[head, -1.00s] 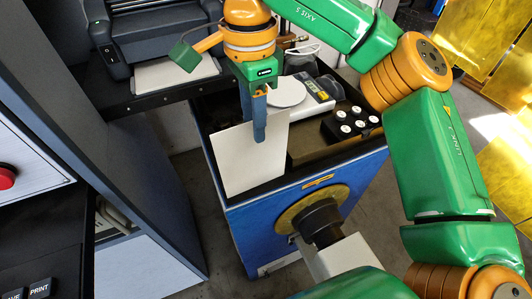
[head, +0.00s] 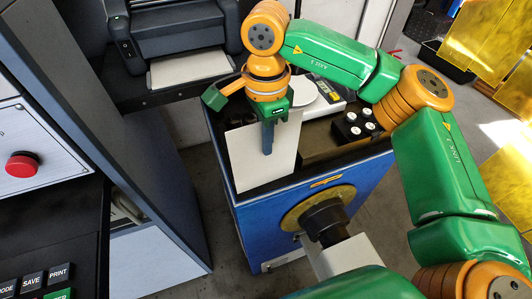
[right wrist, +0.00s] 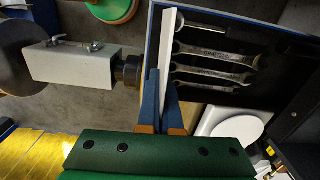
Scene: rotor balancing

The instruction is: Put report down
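The report, a plain white sheet (head: 250,170), is held upright by my right gripper (head: 267,145) over the near-left part of the blue cart's top. The gripper is shut on it, with one finger in front of the sheet in the head view. In the right wrist view the report (right wrist: 170,50) shows nearly edge-on between the two blue fingers (right wrist: 161,100). I cannot tell whether its lower edge touches the cart.
The blue cart (head: 290,225) carries a scale with a round white pan (head: 303,92) and a black block with white-topped pieces (head: 355,124). Wrenches (right wrist: 215,72) lie in its dark tray. A printer (head: 170,30) with paper (head: 190,68) stands behind left. A panel with a red button (head: 22,165) is at left.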

